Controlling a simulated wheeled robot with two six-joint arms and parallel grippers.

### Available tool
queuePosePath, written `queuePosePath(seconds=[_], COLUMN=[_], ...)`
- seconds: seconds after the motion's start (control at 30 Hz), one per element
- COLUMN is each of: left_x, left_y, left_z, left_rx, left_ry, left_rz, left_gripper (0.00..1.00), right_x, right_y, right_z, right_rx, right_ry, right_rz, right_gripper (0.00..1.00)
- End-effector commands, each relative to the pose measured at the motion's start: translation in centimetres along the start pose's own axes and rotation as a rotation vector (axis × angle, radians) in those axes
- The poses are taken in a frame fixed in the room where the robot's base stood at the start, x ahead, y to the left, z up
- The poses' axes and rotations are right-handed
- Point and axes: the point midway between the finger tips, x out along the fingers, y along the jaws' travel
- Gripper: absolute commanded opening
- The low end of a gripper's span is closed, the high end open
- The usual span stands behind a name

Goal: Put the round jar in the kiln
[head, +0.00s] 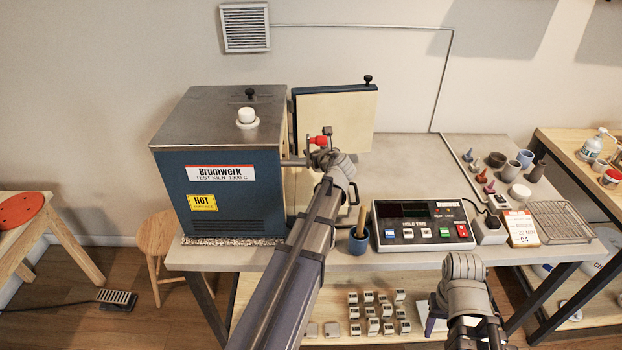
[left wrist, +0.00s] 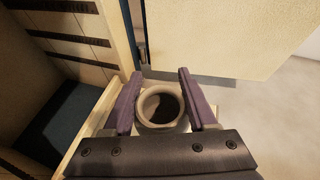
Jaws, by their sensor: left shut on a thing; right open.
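The round jar (left wrist: 144,106) is pale with an open top and a dark inside; it sits between the purple fingers of my left gripper (left wrist: 158,100), which is shut on it. In the head view my left gripper (head: 312,158) is at the right side of the blue-grey kiln (head: 235,197); I cannot make out the jar there. In the left wrist view the kiln's opening (left wrist: 50,85) lies left of the jar, with pale walls and dark slots. The kiln door (head: 335,120) stands open behind. My right gripper (head: 438,314) is low at the bottom, partly hidden, open.
The door (left wrist: 215,35) is close beyond the jar. A control box (head: 422,224), a blue pot with a wooden handle (head: 358,240) and a wire rack (head: 561,222) stand on the table (head: 400,165). Small pots (head: 513,165) are at the right. The back middle is clear.

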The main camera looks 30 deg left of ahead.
Motion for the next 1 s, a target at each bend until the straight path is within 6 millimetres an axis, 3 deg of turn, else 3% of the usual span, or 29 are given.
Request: queuePosePath(seconds=[0.03,0.1,0.27,0.47,0.83,1.0], left_x=[-1.2,-2.0,-2.6,-2.2,-0.2,0.0], left_y=[-0.2,-0.4,-0.7,-0.6,-0.2,-0.2], left_z=[1.9,3.0,3.7,2.7,-2.1,-2.5], left_rx=[0.011,0.025,0.045,0.046,0.046,0.046], left_ry=[0.0,0.0,0.0,0.001,0.0,0.0], left_rz=[-0.005,-0.01,-0.016,-0.016,-0.015,-0.015], left_gripper=[0.0,0.0,0.0,0.0,0.0,0.0], right_x=[-2.2,-3.5,-4.5,-3.4,1.8,2.2], right_y=[0.2,0.3,0.4,0.3,-0.2,-0.2], right_z=[0.1,0.2,0.3,0.2,-0.1,-0.1], right_rx=[0.0,0.0,0.0,0.0,0.0,0.0], right_ry=[0.0,0.0,0.0,0.0,0.0,0.0], right_rz=[0.0,0.0,0.0,0.0,0.0,0.0], right_gripper=[0.5,0.5,0.5,0.5,0.5,0.5])
